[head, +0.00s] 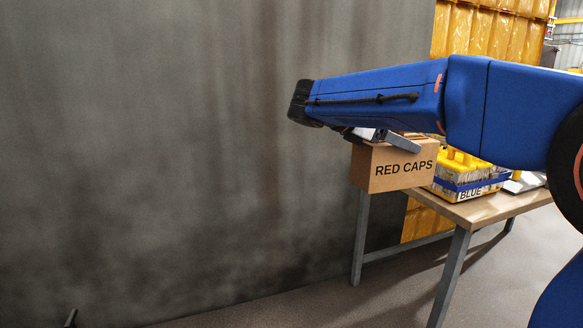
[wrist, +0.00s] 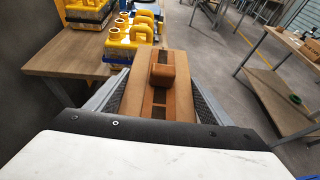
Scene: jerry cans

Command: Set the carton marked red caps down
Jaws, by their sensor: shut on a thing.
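The brown carton marked RED CAPS (head: 394,167) is upright at the left end of the wooden table (head: 490,209). My gripper (head: 388,140) reaches down over its top and is shut on it. In the wrist view the carton (wrist: 134,98) lies between my two fingers, with a raised brown block on its top. Its far end overlaps the table (wrist: 55,62) in the picture, with floor showing to its right. Its underside is hidden, so I cannot tell whether it touches the table.
The wrist view shows yellow cans (wrist: 130,42) beyond the carton and another table (wrist: 285,48) at right. A dark grey wall (head: 180,150) fills the left.

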